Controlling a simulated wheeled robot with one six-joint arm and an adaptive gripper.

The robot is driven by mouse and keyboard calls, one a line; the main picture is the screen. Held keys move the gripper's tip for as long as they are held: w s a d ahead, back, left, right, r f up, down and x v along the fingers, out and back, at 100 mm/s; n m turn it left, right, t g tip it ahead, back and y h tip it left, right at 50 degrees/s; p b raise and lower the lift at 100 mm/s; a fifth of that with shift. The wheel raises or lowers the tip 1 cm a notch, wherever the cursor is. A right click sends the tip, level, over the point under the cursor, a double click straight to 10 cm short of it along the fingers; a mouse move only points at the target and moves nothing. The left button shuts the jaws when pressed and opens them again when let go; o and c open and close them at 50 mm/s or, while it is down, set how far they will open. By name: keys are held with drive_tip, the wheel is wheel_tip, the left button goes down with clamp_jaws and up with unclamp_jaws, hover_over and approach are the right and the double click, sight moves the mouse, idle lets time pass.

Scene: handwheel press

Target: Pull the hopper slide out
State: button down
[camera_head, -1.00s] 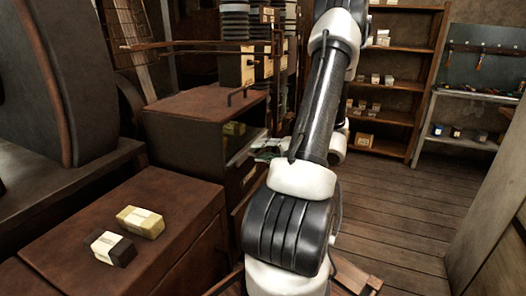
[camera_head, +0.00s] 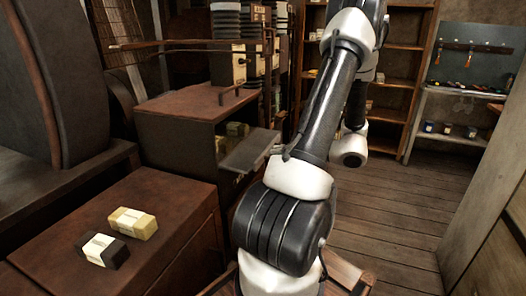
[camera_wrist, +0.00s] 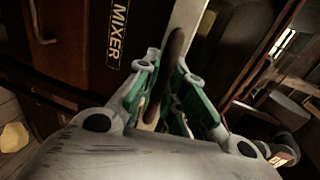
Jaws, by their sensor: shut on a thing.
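The hopper slide is a flat grey plate (camera_head: 250,151) that sticks out to the right from the open front of the brown cabinet (camera_head: 190,112). In the wrist view, a brown elongated handle (camera_wrist: 173,52) stands between the fingers of my gripper (camera_wrist: 166,80), with a pale metal strip (camera_wrist: 188,28) behind it. My gripper is shut on this handle.
Two small labelled blocks, one yellow (camera_head: 134,222) and one dark (camera_head: 102,250), lie on the near left bench. A dark panel with a MIXER label (camera_wrist: 119,34) is beside my gripper. Shelves (camera_head: 401,95) stand behind, and floor (camera_head: 400,200) is clear at right.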

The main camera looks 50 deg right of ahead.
drive_tip(key=f+v, duration=0.2)
drive_tip(key=v, duration=0.7)
drive_tip(key=f+v, duration=0.1)
drive_tip(key=v, duration=0.7)
drive_tip(key=shift+s+d+f, duration=0.35)
drive_tip(key=shift+s, duration=0.4)
drive_tip(key=c, duration=1.5)
unclamp_jaws()
drive_tip(key=shift+s+d, duration=0.1)
drive_tip(key=v, duration=1.2)
